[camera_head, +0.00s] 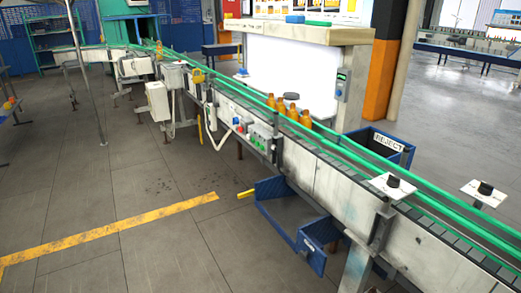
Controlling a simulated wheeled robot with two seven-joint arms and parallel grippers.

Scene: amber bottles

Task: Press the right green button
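A small control box with green parts (262,131) is fixed to the near side of the conveyor, close to the middle of the view. Small red and dark spots show beside the green; single buttons are too small to tell apart. Another grey control box (342,86) with a small green display hangs on the right end of the white backlit panel. A blue spot shows low on it. Neither of my grippers is in view.
The conveyor (330,190) with green rails runs from back left to front right. Several amber bottles (293,110) stand on it. A blue REJECT bin (388,141) stands behind it, and a blue tray (290,205) hangs in front. Grey floor (130,170) at left is mostly clear.

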